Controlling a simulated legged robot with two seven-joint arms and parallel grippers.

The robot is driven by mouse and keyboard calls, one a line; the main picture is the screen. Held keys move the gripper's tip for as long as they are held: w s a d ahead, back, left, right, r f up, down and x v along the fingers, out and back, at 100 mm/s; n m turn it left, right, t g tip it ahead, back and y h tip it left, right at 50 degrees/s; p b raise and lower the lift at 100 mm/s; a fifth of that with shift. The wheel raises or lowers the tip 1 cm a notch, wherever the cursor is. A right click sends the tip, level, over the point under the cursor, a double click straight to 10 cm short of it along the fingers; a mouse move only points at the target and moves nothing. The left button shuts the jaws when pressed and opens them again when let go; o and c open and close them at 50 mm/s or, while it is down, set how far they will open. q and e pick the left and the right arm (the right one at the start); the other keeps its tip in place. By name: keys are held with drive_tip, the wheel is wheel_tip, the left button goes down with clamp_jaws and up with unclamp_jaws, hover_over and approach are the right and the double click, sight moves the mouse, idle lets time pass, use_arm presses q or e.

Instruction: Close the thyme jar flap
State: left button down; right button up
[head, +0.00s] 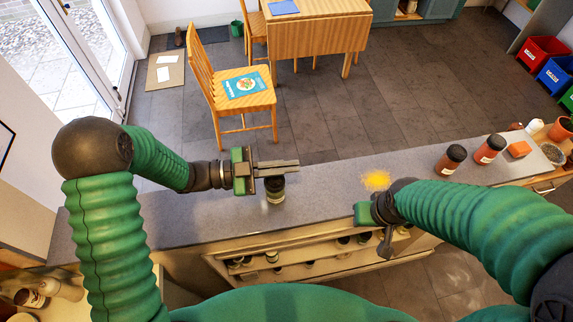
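A small dark jar (275,194) with a pale label band stands on the grey counter left of the middle. Its label is too small to read, so I cannot tell if it is the thyme jar. My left gripper (298,167) points right across the jar's top, its fingers lying close together with nothing seen between them. The fingers hide part of the jar's top and flap; I cannot tell whether they touch. My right gripper (386,250) points down at the counter's near edge, well right of the jar; its finger gap is not clear.
Orange-yellow powder (376,180) lies on the counter beyond my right gripper. The counter between the dark jar and powder is clear.

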use_arm(q)
drive_tip(key=shift+s+d+f+m+b, duration=0.1)
drive_tip(key=shift+s+f+m+b, duration=0.35)
drive_tip(key=shift+m+b, duration=0.95)
drive_tip(key=shift+s+d+f+m+b, duration=0.1)
drive_tip(key=shift+s+f+m+b, duration=0.5)
drive_tip(key=shift+b, duration=1.4)
drive_tip(key=shift+s+f+m+b, duration=0.15)
drive_tip(key=shift+s+m+b, duration=0.1)
drive_tip(key=shift+m+b, duration=1.25)
drive_tip(key=c, duration=1.6)
unclamp_jaws()
drive_tip(key=shift+c, duration=0.2)
drive_tip(key=s+a+b, duration=0.2)
drive_tip(key=a+b, duration=0.2)
drive_tip(key=a, duration=1.3)
